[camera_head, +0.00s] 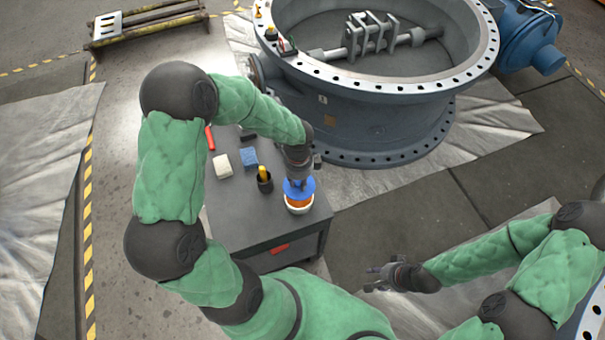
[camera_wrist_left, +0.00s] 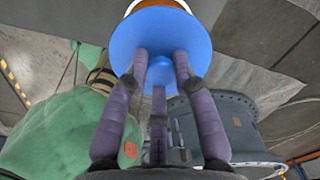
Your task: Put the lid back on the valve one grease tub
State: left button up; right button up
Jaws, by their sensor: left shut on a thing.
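My left gripper (camera_head: 297,180) is shut on the blue lid (camera_head: 289,190) by its middle knob. The lid fills the middle of the left wrist view (camera_wrist_left: 160,40), with the fingers closed around the knob. In the head view the lid is over the far part of the white grease tub (camera_head: 299,209). Orange grease shows in the tub below the lid's near edge. The tub's rim also shows past the lid in the left wrist view (camera_wrist_left: 160,4). I cannot tell whether lid and rim touch. My right gripper (camera_head: 374,277) is empty, fingers apart, away from the cart.
The tub stands near the right corner of a grey cart (camera_head: 240,220). A dark cup with a yellow item (camera_head: 264,180), a blue block (camera_head: 249,158), a pale block (camera_head: 222,166) and a red item (camera_head: 210,138) are left of it. A large valve body (camera_head: 370,120) stands behind.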

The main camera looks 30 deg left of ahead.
pick_arm(q)
jog(key=shift+s+f+b, duration=0.15)
jog(key=shift+f+b, duration=0.2)
jog(key=shift+f, duration=0.1)
notch_tip(320, 180, down, 4)
jog(key=b, duration=0.3)
jog(key=shift+r, duration=0.25)
jog(key=shift+f+b, duration=0.75)
jog(key=shift+f, duration=0.2)
jog(key=shift+p, duration=0.3)
jog(key=shift+f, duration=0.15)
dwell(1.2)
jog(key=o, duration=1.4)
